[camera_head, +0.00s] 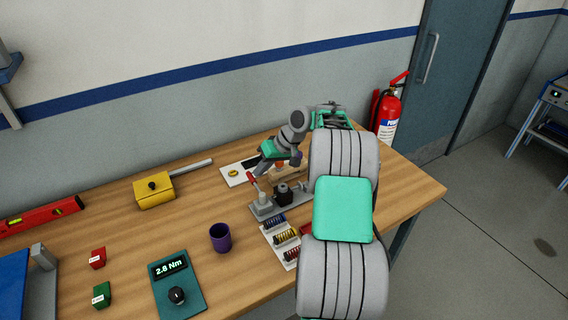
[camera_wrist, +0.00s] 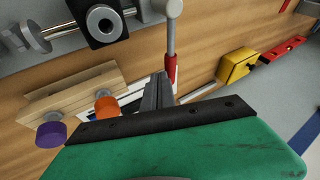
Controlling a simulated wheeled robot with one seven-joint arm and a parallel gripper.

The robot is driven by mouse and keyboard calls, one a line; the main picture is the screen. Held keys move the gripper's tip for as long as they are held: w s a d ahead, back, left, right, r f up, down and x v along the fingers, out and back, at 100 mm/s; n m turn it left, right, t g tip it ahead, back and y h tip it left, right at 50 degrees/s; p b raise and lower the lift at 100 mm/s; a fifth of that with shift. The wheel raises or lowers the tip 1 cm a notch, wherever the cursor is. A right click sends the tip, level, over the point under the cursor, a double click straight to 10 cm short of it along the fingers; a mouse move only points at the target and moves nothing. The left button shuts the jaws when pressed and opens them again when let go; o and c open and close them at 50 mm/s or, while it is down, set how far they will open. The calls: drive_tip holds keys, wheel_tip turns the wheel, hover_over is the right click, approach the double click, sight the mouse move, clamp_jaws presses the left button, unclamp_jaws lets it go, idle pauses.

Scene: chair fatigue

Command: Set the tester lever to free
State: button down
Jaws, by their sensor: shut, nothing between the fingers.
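The tester (camera_head: 275,208) is a grey base plate with a black block and a pale upright post, near the table's right part. Its lever (camera_head: 252,181) has a red grip and leans up to the left from the post. In the wrist view the lever's red grip (camera_wrist: 170,70) hangs from a grey rod, with the black block (camera_wrist: 102,24) to its left. My gripper (camera_wrist: 160,92) is shut and empty, its fingertips right beside the red grip; whether they touch cannot be told. In the head view my gripper (camera_head: 259,165) is just above the grip and partly hidden by its own body.
A wooden block (camera_wrist: 70,95) with orange and purple knobs lies close to my gripper. A spring rack (camera_head: 280,243), a purple cup (camera_head: 220,237) and a teal torque meter (camera_head: 177,284) stand in front. A yellow box (camera_head: 155,192) with a bar is at left.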

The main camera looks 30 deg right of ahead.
sight(249, 176)
drive_tip(key=shift+w+a, duration=0.2)
drive_tip(key=shift+a, duration=0.55)
drive_tip(key=shift+w+a, duration=0.15)
drive_tip(key=shift+a, duration=0.55)
drive_tip(key=shift+a+r, duration=0.1)
drive_tip(key=shift+a, duration=0.45)
drive_tip(key=shift+a, duration=0.15)
drive_tip(key=shift+w+d+r, duration=0.1)
drive_tip(key=shift+d+r, duration=0.1)
drive_tip(key=shift+d, duration=0.05)
drive_tip(key=d+r+p, duration=0.3)
drive_tip(key=d+r, duration=0.5)
drive_tip(key=shift+s+d+r, duration=0.2)
drive_tip(key=shift+d+r, duration=0.05)
drive_tip(key=shift+r, duration=0.1)
